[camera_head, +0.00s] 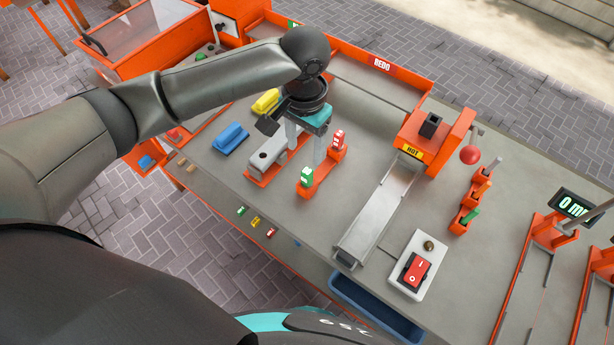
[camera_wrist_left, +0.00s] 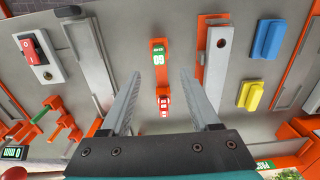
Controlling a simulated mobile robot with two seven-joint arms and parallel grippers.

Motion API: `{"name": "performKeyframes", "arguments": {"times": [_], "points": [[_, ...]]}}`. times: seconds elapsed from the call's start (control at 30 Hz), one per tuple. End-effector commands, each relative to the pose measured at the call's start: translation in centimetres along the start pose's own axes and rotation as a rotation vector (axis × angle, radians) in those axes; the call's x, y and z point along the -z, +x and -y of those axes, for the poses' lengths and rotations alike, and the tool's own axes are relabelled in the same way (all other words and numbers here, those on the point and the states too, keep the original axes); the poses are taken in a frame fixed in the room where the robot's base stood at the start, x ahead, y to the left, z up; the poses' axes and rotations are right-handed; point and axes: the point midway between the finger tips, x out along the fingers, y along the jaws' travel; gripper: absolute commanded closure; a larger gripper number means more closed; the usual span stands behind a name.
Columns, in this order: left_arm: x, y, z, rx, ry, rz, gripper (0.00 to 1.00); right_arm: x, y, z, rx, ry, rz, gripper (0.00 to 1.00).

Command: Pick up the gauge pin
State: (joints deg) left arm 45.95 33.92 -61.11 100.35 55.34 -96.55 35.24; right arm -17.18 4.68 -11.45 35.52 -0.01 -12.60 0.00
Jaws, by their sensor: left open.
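Two labelled pieces, one green (camera_head: 307,176) and one red (camera_head: 338,139), stand at the ends of an orange holder; I take them for the gauge pins. In the left wrist view the green piece reads GO (camera_wrist_left: 158,58), and the red piece (camera_wrist_left: 164,102) is smaller. My left gripper (camera_head: 304,157) is open and empty above the bench beside this holder. In the left wrist view its fingers (camera_wrist_left: 160,73) lie either side of the line through both pieces, touching neither. My right gripper is out of view.
A grey bar with a hole (camera_head: 266,157) lies in an orange cradle beside the left gripper. Blue (camera_head: 231,138) and yellow (camera_head: 266,101) blocks lie further left. A grey chute (camera_head: 378,213), a red switch (camera_head: 416,270) and an orange peg rack (camera_head: 463,220) stand right.

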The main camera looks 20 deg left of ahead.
Motion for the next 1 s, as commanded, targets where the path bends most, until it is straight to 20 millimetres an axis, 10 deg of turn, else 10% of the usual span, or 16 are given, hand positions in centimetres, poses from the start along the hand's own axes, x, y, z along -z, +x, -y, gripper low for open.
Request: {"name": "performKeyframes", "arguments": {"times": [0.23, 1.0], "points": [[0.0, 5.0, -0.1, 0.000, 0.001, 0.000, 0.38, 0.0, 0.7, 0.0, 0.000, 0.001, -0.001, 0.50], [0.3, 11.5, -0.3, 0.000, 0.003, -0.004, 0.38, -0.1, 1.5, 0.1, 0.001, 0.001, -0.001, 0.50]]}}
